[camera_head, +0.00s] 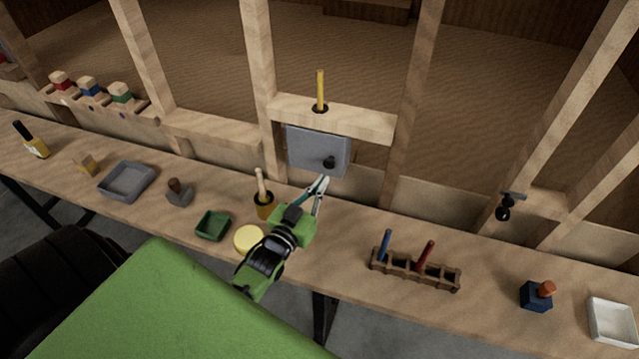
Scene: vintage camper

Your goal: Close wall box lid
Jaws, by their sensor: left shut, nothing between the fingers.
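The wall box (306,151) is grey and mounted on the wooden wall frame just above the workbench. Its flat grey front, with a dark round knob (329,162) at the lower right, faces me; I cannot tell for sure whether this lid is fully flush. My left gripper (323,181) is shut and empty. Its fingertips are just below the knob, in front of the box's lower edge; whether they touch it I cannot tell. My right gripper is not in view.
On the bench (340,235) stand a cup with a wooden-handled tool (263,196), a green tray (212,225), a yellow disc (248,238) and a rack (414,270) with blue and red tools. A yellow stick (320,90) stands in the ledge above the box.

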